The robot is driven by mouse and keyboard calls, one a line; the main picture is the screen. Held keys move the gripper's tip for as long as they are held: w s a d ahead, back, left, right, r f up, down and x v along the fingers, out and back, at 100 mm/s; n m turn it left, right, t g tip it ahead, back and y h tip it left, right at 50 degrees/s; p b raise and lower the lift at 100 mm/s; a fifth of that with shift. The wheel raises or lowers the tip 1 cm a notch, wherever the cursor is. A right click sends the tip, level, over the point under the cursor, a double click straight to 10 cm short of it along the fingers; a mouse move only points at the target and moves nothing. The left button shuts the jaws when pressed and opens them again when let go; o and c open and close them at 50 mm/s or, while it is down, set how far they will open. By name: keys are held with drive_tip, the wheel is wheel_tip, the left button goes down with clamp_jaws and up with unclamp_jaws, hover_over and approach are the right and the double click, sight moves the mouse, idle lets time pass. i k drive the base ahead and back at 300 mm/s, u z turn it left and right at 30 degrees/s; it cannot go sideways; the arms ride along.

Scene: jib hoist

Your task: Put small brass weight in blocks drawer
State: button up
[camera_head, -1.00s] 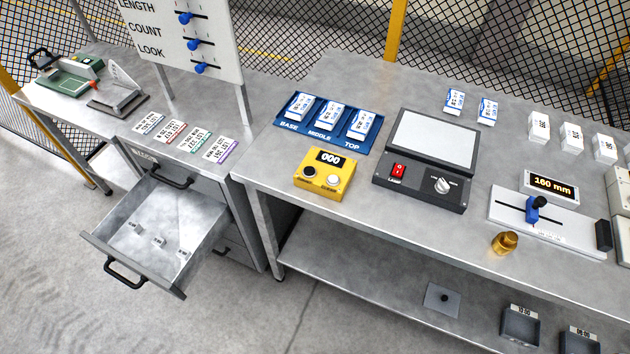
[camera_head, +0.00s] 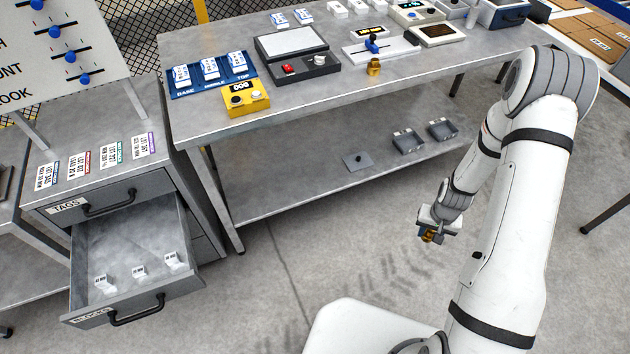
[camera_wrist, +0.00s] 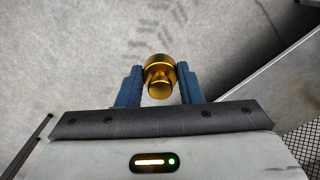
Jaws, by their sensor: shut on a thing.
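My gripper (camera_head: 428,232) is shut on a small brass weight (camera_head: 427,239), held in the air above the floor, right of the drawer and in front of the bench. The wrist view shows the weight (camera_wrist: 159,77) between the two blue fingers. The blocks drawer (camera_head: 165,303) is pulled open below the tags drawer, at the lower left. Three small white blocks lie inside it, and much of its floor is bare. My gripper is well apart from the drawer.
Another brass weight (camera_head: 374,67) stands on the bench (camera_head: 215,125) near the slide gauge. The open drawer's front handle (camera_head: 137,312) sticks out toward me. The lower shelf holds grey trays (camera_head: 408,141). Open floor lies between the drawer and my arm.

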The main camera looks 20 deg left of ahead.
sight(158, 243)
drive_tip(key=u, duration=0.25)
drive_tip(key=k, duration=0.25)
drive_tip(key=z, duration=0.25)
drive_tip(key=i, duration=0.15)
drive_tip(key=u, duration=2.4)
drive_tip(key=i, duration=0.95)
drive_tip(key=z, duration=0.25)
